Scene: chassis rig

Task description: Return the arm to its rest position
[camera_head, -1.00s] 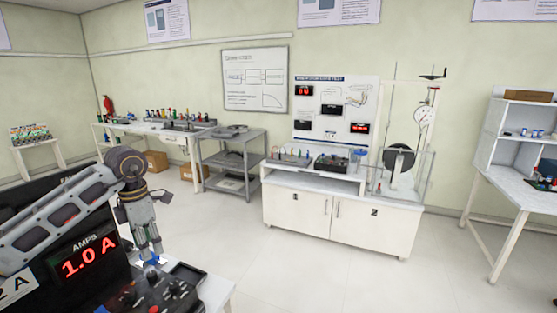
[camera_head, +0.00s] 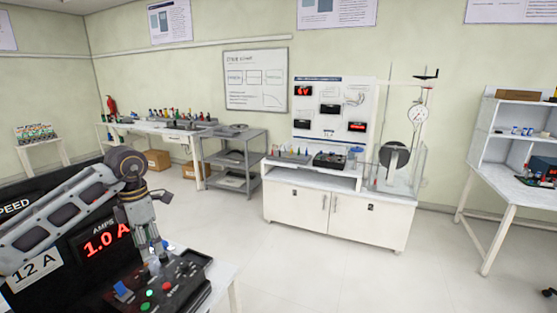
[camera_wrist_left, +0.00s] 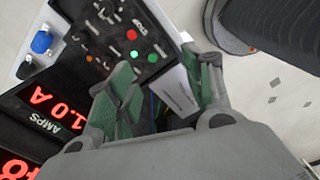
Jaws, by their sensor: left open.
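My left arm (camera_head: 60,215) comes in from the left in the head view, over a black display panel. My left gripper (camera_head: 157,249) hangs downward at its end, just above or behind a black control box; the exact gap cannot be told. In the left wrist view the green-padded fingers (camera_wrist_left: 165,82) stand apart, with nothing clearly held between them. The control box (camera_wrist_left: 120,22) with green and red buttons lies beyond the fingertips. My right gripper does not show.
The panel (camera_head: 95,240) reads 1.0 A, close beside my arm. A blue knob (camera_wrist_left: 41,42) sits near the box. A white bench (camera_head: 340,212) with a test rig, a grey shelf cart (camera_head: 232,160) and a right-hand table (camera_head: 520,195) stand farther off. Open floor lies between.

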